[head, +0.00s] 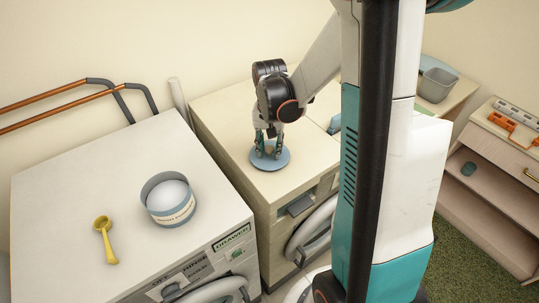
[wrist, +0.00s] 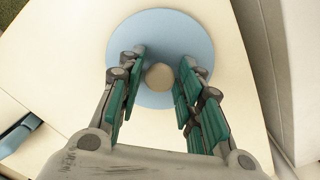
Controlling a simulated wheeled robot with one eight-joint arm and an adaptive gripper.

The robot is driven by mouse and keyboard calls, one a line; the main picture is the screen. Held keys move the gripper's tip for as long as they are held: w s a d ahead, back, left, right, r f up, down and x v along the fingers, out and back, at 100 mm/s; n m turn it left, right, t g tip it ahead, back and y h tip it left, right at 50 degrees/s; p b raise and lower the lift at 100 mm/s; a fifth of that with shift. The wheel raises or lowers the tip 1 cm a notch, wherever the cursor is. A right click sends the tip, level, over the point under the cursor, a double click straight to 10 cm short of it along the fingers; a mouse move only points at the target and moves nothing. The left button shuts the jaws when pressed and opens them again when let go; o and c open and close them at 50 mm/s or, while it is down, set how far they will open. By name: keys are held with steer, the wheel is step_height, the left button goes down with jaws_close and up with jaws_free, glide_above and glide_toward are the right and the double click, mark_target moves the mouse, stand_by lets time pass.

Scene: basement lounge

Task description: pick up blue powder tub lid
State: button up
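The blue powder tub lid (head: 283,162) is a flat pale blue disc lying on the top of the right-hand machine. In the wrist view the lid (wrist: 190,35) has a round beige knob (wrist: 158,76) in its middle. My gripper (head: 268,152) points down over the lid, with its fingers on either side of the knob. In the wrist view the green finger pads stand apart, with a gap between each pad and the knob. I cannot tell whether the fingertips touch the lid. The open blue tub (head: 167,200), holding white powder, stands on the left machine.
A yellow scoop (head: 105,238) lies left of the tub on the left machine (head: 75,190). Another blue item (wrist: 20,134) lies left of the lid in the wrist view. A grey bin (head: 436,85) and a wooden shelf unit (head: 487,205) stand at the right.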

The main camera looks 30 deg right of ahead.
steer(key=c, duration=0.4)
steer(key=shift+c, duration=0.2)
steer(key=shift+r, duration=0.15)
